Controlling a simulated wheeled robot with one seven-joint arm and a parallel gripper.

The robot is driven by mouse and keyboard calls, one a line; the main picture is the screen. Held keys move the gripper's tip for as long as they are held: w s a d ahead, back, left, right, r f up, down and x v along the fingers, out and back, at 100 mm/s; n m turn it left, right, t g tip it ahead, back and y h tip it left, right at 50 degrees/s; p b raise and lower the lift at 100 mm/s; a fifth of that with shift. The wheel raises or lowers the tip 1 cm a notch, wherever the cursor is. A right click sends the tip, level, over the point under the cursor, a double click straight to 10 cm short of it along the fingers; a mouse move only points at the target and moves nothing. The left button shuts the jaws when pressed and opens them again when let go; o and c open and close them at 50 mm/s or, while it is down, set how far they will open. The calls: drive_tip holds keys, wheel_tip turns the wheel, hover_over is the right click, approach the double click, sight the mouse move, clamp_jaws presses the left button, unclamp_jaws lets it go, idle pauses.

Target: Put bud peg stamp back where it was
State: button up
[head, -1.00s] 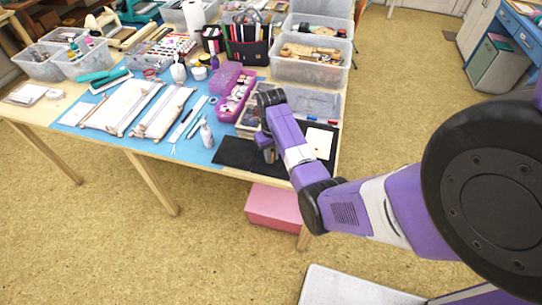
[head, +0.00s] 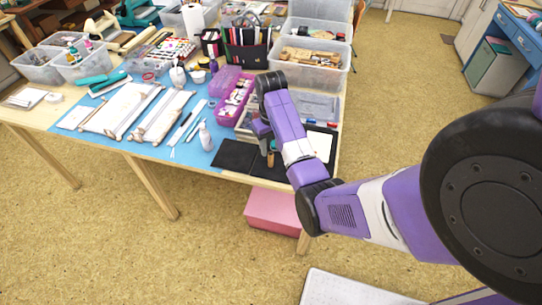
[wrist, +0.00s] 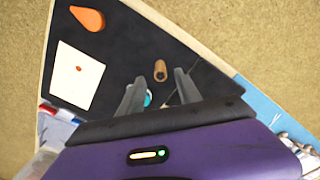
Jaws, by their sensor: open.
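A small brown wooden peg, which looks like the bud peg stamp (wrist: 160,70), stands on the black mat (wrist: 200,65). It also shows in the head view (head: 271,159). My gripper (wrist: 160,78) is open and empty, its two fingers apart. In the wrist view the peg lies just beyond the fingertips, about in line with the gap between them. I cannot tell its exact distance from the fingers. A white card (wrist: 77,77) with an orange print lies on the mat to the left. The underside of the peg is hidden.
An orange teardrop-shaped piece (wrist: 88,18) lies near the mat's corner. A teal round item (wrist: 148,98) shows between the fingers. The mat around the peg is mostly clear.

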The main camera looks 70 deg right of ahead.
sight(271, 154)
wheel_tip(271, 154, up, 5)
drive_tip(key=shift+r+p, duration=0.1)
drive_tip(key=shift+p, duration=0.2)
drive_tip(key=a+f+n+t+h, duration=0.35)
drive_tip(key=a+f, duration=0.85)
drive_tip(key=a, duration=0.4)
drive_tip(key=s+a+r+n+t, duration=0.25)
drive_tip(key=s+a+t, duration=0.25)
drive_tip(key=a, duration=0.6)
drive_tip(key=s+a+r+n+t+y, duration=0.1)
drive_tip(key=s+a+r+t, duration=0.2)
drive_tip(key=s+a+r, duration=0.3)
drive_tip(key=s+a+r+n+t+y, duration=0.1)
drive_tip(key=s+a+r, duration=0.4)
drive_tip(key=r, duration=1.1)
drive_tip(key=shift+s+a+r+t+y, duration=0.4)
drive_tip(key=shift+t+y, duration=0.35)
drive_tip(key=shift+t, duration=0.5)
drive_tip(key=shift+f, duration=0.2)
